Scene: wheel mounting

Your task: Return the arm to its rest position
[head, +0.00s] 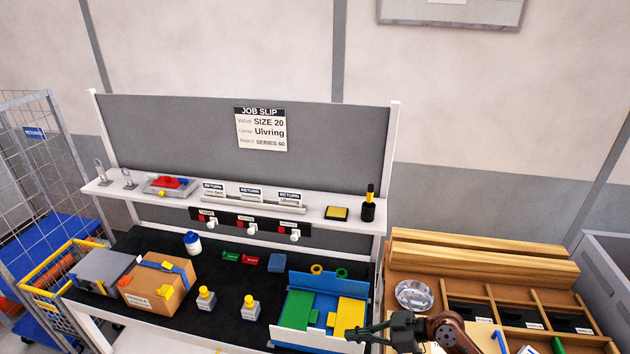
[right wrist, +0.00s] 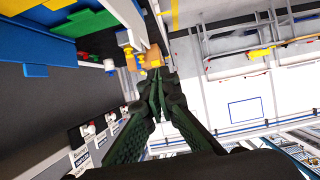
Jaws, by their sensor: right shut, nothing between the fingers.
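My right gripper (head: 362,332) is at the bottom of the head view, in front of the right end of the black-topped bench (head: 225,318). Its arm comes in from the lower right. In the right wrist view its dark green fingers (right wrist: 156,76) meet at the tips, with nothing seen between them. A blue fixture (head: 328,285) with green and yellow blocks (head: 350,315) stands just left of and behind the gripper. A yellow ring (head: 316,269) and a green ring (head: 342,272) show at its back. My left gripper is not in view.
Two grey, yellow-topped pieces (head: 250,308) and a cardboard box (head: 155,285) stand on the bench. A shelf (head: 240,202) runs behind, below a job slip (head: 261,129). A wooden compartment tray (head: 480,290) lies right. The air above the bench is clear.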

